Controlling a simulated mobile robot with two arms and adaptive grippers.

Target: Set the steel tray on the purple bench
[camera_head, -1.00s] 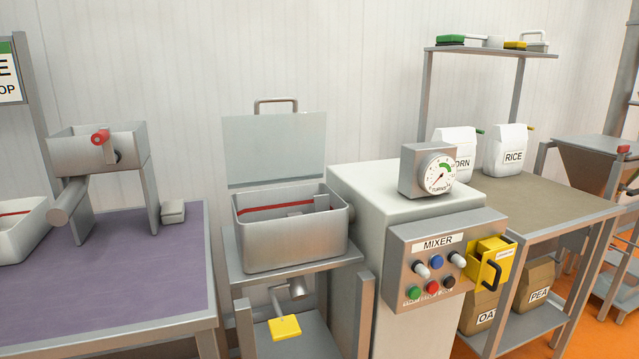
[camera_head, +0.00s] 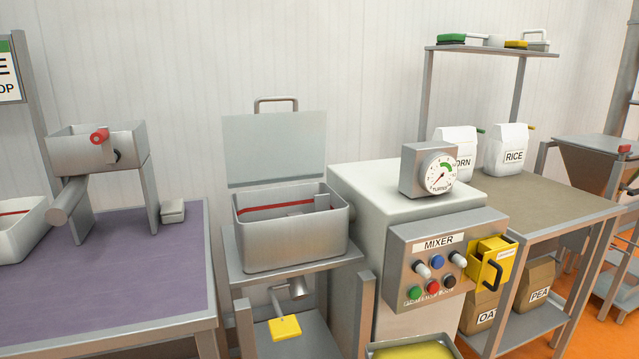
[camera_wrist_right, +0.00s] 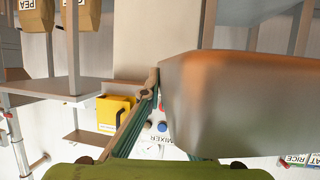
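The steel tray (camera_head: 369,349) shows at the bottom edge of the head view, in front of the mixer, with yellow contents (camera_head: 415,352) in it; most of it is cut off. In the right wrist view its smooth metal side (camera_wrist_right: 245,100) fills the right half. My right gripper (camera_wrist_right: 152,88) has its fingertips together at the tray's edge and appears shut on it; part of one finger is hidden behind the tray. The purple bench (camera_head: 130,275) is at the left of the head view. My left gripper is not in view.
On the bench stand a metal hopper machine (camera_head: 97,150), a white bin (camera_head: 22,228) and a small grey box (camera_head: 172,211); its front is clear.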

